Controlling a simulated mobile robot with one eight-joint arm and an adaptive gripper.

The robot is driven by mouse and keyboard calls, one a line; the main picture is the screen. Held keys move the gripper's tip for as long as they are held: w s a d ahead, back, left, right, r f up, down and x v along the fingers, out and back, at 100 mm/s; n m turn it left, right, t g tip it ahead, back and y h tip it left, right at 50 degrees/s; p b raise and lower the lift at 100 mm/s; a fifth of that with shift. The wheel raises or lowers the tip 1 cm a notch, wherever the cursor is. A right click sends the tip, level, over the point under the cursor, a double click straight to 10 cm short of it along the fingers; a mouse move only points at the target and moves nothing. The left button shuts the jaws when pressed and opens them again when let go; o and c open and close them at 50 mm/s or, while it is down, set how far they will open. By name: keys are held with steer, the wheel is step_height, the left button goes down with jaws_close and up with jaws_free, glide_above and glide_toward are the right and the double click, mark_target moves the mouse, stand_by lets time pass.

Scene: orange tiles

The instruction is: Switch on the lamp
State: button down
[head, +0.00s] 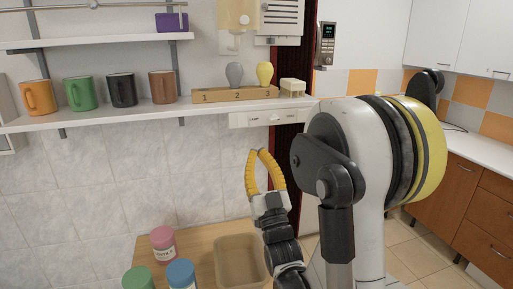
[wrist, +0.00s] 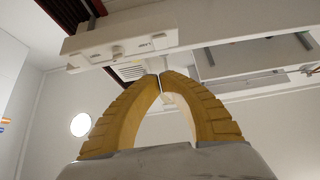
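A white switch panel (head: 265,118) is fixed to the front of the lower shelf at its right end. It carries small dark labels, the left one seeming to read "LAMP", and small switches. In the wrist view the panel (wrist: 120,45) hangs above the fingertips, with a label and small raised parts on its face. My gripper (head: 257,152) points up just below the panel, its yellow fingertips together and nothing between them. In the wrist view my gripper (wrist: 160,76) also has its tips meeting. Whether the tips touch the panel cannot be told. No lit lamp can be made out for certain.
The lower shelf (head: 145,112) holds several mugs (head: 122,90) and a numbered wooden holder (head: 235,94) with a grey bulb (head: 234,74) and a yellow bulb (head: 264,73). A cream fixture (head: 238,14) hangs above. Below stand jars (head: 163,244) and a tray (head: 240,262).

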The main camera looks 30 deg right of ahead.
mark_target(246, 122)
steer(key=w+d+r, duration=0.1)
steer(key=w, duration=0.2)
steer(key=w+r, duration=0.1)
steer(key=w, duration=0.2)
steer(key=w+d+r, duration=0.1)
steer(key=w+r, duration=0.1)
steer(key=w, duration=0.1)
steer(key=shift+d+b, duration=0.3)
steer(key=shift+b, duration=0.05)
steer(key=shift+w+d, duration=0.1)
steer(key=shift+w, duration=0.1)
steer(key=shift+w+d+f+b, duration=0.15)
steer(key=shift+w+f+b, duration=0.1)
steer(key=shift+w+b, duration=0.3)
steer(key=shift+s, duration=0.15)
